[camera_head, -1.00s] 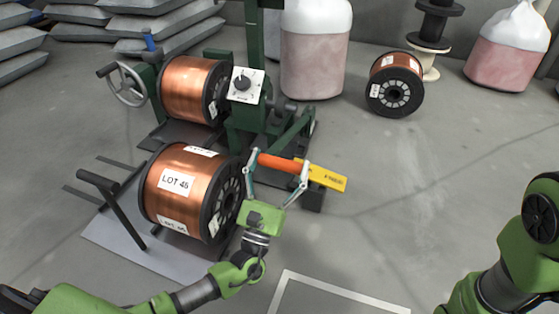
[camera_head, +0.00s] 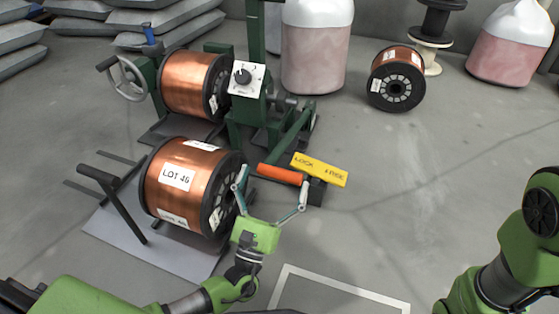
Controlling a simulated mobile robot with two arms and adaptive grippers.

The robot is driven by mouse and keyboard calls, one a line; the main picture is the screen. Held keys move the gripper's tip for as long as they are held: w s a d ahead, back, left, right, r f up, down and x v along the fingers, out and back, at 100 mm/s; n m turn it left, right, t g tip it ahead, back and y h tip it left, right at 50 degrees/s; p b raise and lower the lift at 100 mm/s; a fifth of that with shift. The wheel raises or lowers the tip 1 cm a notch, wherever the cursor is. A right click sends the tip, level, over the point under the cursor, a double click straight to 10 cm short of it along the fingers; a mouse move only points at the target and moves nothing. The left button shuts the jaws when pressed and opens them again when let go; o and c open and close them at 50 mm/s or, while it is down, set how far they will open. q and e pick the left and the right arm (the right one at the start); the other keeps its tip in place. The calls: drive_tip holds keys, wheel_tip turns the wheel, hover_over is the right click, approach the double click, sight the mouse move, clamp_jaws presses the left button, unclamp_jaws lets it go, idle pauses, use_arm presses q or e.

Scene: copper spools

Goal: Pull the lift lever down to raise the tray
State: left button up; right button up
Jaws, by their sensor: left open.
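The lift lever has an orange handle (camera_head: 281,174), which lies low beside a yellow plate (camera_head: 320,170) lettered "LOCK" and "RISE". My left gripper (camera_head: 271,184) is open, its fingers spread to either side of the handle. The right fingertip appears close to the handle's right end; I cannot tell if it touches. The left fingertip is in front of the rim of a copper spool (camera_head: 178,178) labelled "LOT". The spool sits over a grey tray (camera_head: 180,262), which it partly hides. My right gripper is not in view; only its arm shows at right.
The green machine (camera_head: 248,110) behind the tray carries another copper spool (camera_head: 190,85), a dial and a handwheel (camera_head: 128,82). The floor right of the lever is clear.

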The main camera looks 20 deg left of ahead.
use_arm(q)
drive_tip(key=v, duration=0.6)
drive_tip(key=shift+s+f, duration=0.2)
drive_tip(key=shift+s, duration=0.1)
